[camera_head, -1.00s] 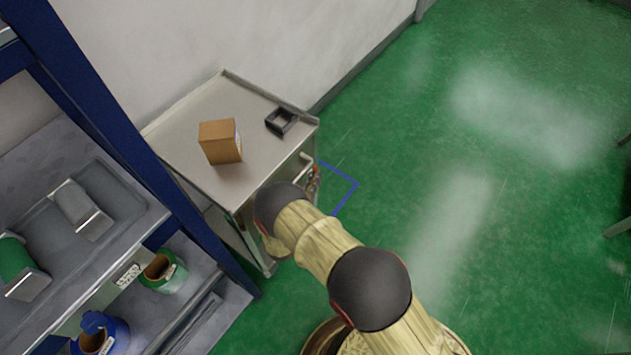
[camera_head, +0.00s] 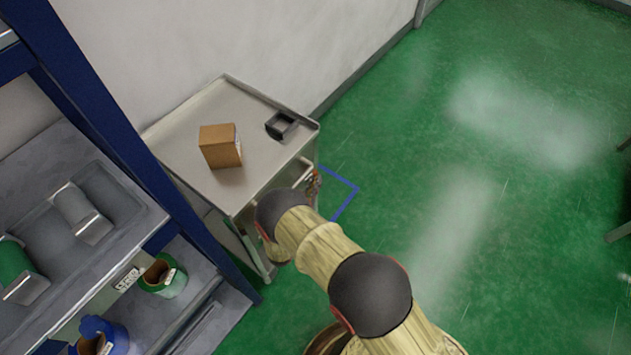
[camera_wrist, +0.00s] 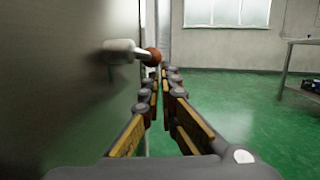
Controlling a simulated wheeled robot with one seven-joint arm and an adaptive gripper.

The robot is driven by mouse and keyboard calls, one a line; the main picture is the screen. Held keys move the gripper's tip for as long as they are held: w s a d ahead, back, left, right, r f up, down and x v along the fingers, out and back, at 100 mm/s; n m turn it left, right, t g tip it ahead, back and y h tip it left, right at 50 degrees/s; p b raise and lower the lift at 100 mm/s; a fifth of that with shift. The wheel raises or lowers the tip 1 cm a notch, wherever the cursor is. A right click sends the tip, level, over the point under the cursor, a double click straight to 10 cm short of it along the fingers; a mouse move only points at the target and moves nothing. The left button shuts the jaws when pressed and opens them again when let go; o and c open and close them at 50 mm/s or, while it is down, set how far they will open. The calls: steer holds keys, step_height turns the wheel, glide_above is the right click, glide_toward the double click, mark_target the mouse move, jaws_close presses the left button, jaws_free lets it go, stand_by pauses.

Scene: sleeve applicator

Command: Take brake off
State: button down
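A grey metal cart (camera_head: 185,125) stands against the wall in the head view. A pale bar or handle (camera_head: 303,170) sticks out from its right side. In the wrist view, a grey lever (camera_wrist: 122,47) with a red-brown round end (camera_wrist: 152,56) projects from the dark metal panel (camera_wrist: 60,90) on the left. I cannot tell whether it is the brake. My gripper (camera_wrist: 167,72) has its fingertips drawn together, with nothing visible between them. The tips appear just below and right of the red-brown end; contact cannot be told. In the head view my arm hides most of the gripper.
A cardboard box (camera_head: 221,146) and a small black tray (camera_head: 282,125) sit on the cart top. A blue-framed shelf (camera_head: 100,110) with rolls stands at left. Blue tape (camera_head: 345,192) marks the green floor beside the cart. Open floor (camera_head: 480,160) lies to the right.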

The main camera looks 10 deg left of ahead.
steer(key=s+f+p, duration=0.1)
steer(key=s+f, duration=0.4)
steer(key=f, duration=0.8)
steer(key=shift+d, duration=0.35)
steer(key=shift+s, duration=0.1)
